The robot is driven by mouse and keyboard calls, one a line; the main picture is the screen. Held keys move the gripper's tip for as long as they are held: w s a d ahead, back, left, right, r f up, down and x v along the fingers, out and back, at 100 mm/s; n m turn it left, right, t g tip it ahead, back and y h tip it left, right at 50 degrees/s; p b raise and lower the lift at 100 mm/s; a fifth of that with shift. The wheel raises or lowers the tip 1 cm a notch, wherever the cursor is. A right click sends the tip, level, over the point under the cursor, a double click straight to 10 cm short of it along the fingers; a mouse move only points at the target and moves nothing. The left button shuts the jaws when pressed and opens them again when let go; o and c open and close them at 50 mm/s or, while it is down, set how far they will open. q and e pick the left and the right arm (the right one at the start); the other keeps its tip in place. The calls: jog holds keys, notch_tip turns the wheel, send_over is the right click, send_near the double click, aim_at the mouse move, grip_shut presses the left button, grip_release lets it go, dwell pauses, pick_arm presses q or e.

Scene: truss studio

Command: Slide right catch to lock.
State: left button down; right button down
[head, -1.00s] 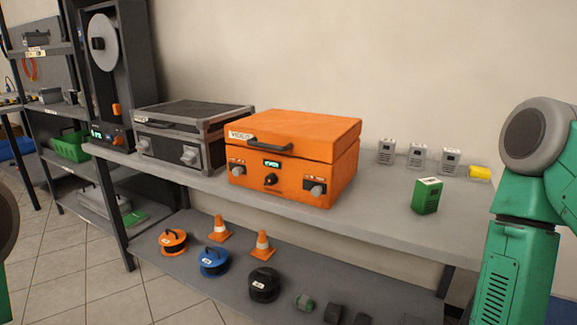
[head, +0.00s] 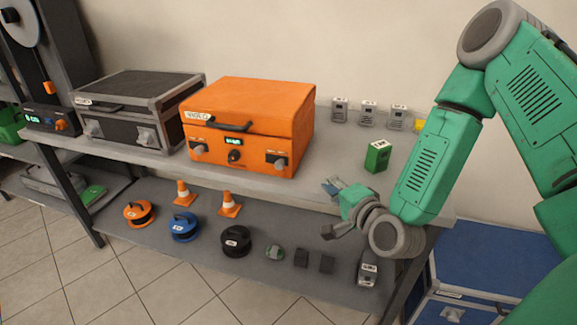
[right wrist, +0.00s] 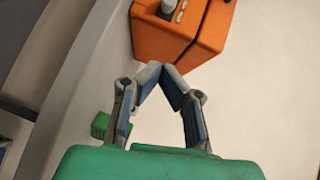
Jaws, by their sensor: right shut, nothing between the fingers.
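The orange case (head: 245,130) stands shut on the bench, its front facing left and toward me. Its right catch (head: 279,162) is a grey piece on a dark plate. A matching left catch (head: 197,150) sits at the other end of the front. My right gripper (head: 333,186) is right of the case and lower in the picture, apart from it. In the right wrist view its fingertips (right wrist: 161,71) meet with nothing between them. Beyond them is the orange case (right wrist: 165,42), with a grey catch (right wrist: 168,8) at the top edge. My left gripper is out of view.
A grey-black case (head: 140,105) stands left of the orange one. A green box (head: 377,156) and several small grey units (head: 367,114) are on the bench to the right. Bare bench top lies between case and green box.

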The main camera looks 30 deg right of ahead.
send_near(277, 165)
jog(key=w+d, duration=0.3)
jog(key=w+d+f, duration=0.1)
jog(key=w, duration=0.1)
jog(key=shift+w+d, duration=0.2)
jog(key=shift+w+a+f+b, duration=0.2)
jog(key=shift+w+a+b, duration=0.1)
jog(key=shift+w, duration=0.3)
jog(key=shift+w+a, duration=0.15)
jog(key=shift+a, duration=0.1)
jog(key=shift+a+r, duration=0.1)
jog(key=shift+a, duration=0.05)
jog(key=w+a, duration=0.1)
jog(key=w+a+b, duration=0.1)
jog(key=shift+w+f, duration=0.2)
jog(key=shift+w, duration=0.1)
jog(key=shift+r, duration=0.15)
